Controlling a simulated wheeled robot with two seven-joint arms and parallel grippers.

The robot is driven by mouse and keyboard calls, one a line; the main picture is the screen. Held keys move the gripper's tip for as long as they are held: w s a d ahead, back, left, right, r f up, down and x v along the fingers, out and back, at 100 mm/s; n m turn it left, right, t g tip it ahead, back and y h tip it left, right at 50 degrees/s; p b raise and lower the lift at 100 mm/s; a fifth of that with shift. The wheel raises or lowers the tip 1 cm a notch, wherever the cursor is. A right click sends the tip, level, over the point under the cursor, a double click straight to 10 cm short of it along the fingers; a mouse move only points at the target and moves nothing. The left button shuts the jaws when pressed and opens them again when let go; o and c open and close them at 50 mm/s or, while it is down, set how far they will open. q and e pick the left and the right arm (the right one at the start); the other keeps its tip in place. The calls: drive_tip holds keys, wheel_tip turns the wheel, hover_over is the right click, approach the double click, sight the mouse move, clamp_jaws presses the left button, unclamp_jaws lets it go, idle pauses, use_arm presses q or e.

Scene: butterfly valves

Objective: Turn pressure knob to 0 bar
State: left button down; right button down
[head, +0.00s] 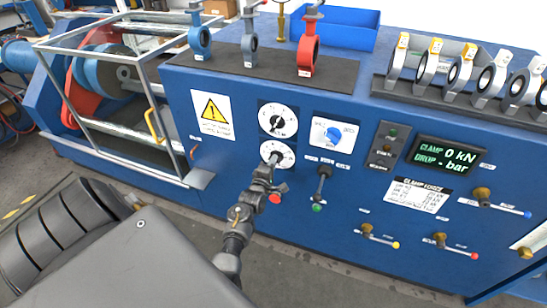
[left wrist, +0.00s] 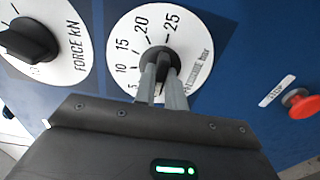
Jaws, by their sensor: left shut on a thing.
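The pressure knob (left wrist: 159,52) is black and sits at the middle of a round white dial (left wrist: 125,38) marked "bar", with 5, 10, 15, 20 and 25 readable. In the head view the pressure dial (head: 287,150) is the lower of two on the blue panel. My left gripper (head: 270,165) reaches it from below. In the left wrist view its two grey fingers (left wrist: 162,72) are shut on the knob, one on each side. The fingers and wrist hide the dial's lower part, so I cannot tell the exact setting. My right gripper is not in view.
The force knob (left wrist: 30,40) on its own dial (head: 277,119) is close above the pressure dial. A red button (head: 274,198) is right beside the gripper. A metal-framed cage (head: 150,75) stands left.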

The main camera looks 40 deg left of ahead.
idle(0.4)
use_arm(q)
drive_tip(key=c, duration=1.5)
unclamp_jaws()
drive_tip(key=shift+o, duration=0.2)
drive_tip(key=shift+s, duration=0.1)
drive_tip(key=v, duration=1)
drive_tip(key=shift+s+d+b, duration=0.2)
drive_tip(key=shift+s+b, duration=0.1)
drive_tip(key=shift+b, duration=0.1)
